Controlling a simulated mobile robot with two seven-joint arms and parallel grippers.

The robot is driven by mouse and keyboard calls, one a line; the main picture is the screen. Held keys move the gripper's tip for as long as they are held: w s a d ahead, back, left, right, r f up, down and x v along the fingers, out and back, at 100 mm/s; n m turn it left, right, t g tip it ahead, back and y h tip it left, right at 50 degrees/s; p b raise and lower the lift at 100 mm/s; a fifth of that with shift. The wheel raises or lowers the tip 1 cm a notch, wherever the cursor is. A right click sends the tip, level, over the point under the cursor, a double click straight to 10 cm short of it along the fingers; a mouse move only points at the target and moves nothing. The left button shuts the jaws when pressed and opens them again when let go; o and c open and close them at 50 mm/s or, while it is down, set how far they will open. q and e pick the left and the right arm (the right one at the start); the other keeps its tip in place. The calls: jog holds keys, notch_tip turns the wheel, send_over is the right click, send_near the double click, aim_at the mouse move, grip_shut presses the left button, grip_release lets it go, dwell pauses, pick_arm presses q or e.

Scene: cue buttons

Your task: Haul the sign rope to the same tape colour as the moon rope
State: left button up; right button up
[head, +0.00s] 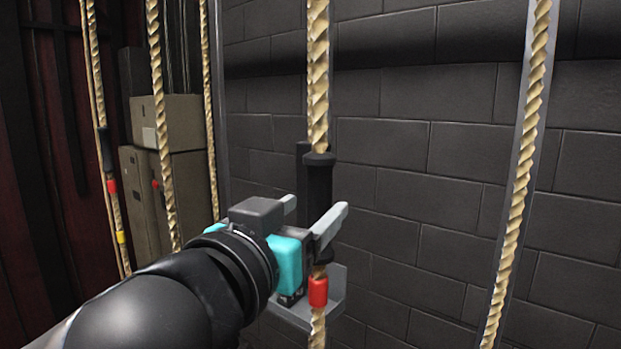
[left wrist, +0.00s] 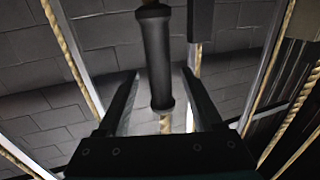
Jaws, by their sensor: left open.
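The middle rope (head: 318,80) hangs in front of me with a black grip sleeve (head: 319,180) around it. A red tape band (head: 318,292) is on this rope below the sleeve. My left gripper (head: 314,211) is open, its fingers pointing at the sleeve's lower part. In the left wrist view the sleeve (left wrist: 157,60) shows between and beyond the two open fingers. A rope at the far left (head: 95,70) carries a dark sleeve (head: 105,150), a red band (head: 112,186) and a yellow band (head: 121,237). No label shows which rope is sign or moon. My right gripper is out of view.
Other ropes hang at left (head: 158,110) and right (head: 528,120). Stacked boxes (head: 180,122) stand behind the left ropes. A dark block wall (head: 420,150) lies behind the middle rope. A grey metal bracket (head: 335,290) is beside the middle rope's red band.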

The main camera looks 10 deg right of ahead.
pick_arm(q)
jog(key=shift+p+x, duration=0.65)
jog(key=shift+x, duration=2.5)
grip_shut()
